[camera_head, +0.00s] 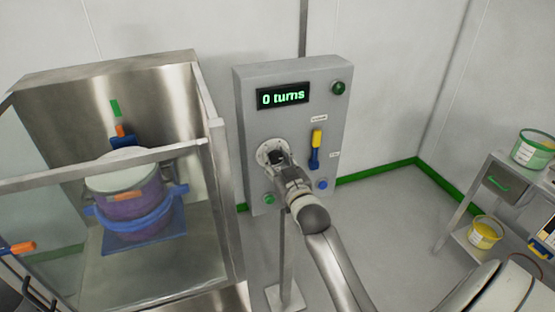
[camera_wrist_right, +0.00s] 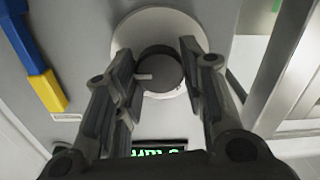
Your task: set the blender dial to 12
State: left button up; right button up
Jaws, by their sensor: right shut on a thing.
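The blender dial is a dark round knob (camera_wrist_right: 160,72) on a pale round plate (camera_wrist_right: 160,28) on the grey control panel (camera_head: 290,120). The panel's display (camera_head: 283,96) reads "0 turns" in green. My right gripper (camera_head: 276,160) is at the dial, its two fingers on either side of the knob and shut on it; the wrist view shows the gripper (camera_wrist_right: 158,68) too. A small light pointer mark shows on the knob's left side in the wrist view. In the head view the gripper hides most of the dial. My left gripper is not in view.
The panel has a yellow and blue lever (camera_head: 316,148), a blue button (camera_head: 323,184) and green buttons. A steel enclosure (camera_head: 218,190) with a purple drum (camera_head: 128,203) stands left. A steel cart (camera_head: 497,185) with tubs is right. Open floor lies between.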

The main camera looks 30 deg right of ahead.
dwell(0.3)
jog(key=o, duration=1)
jog(key=shift+s, duration=0.1)
jog(key=v, duration=1.1)
jog(key=shift+s+a, duration=0.2)
jog(key=shift+s, duration=0.2)
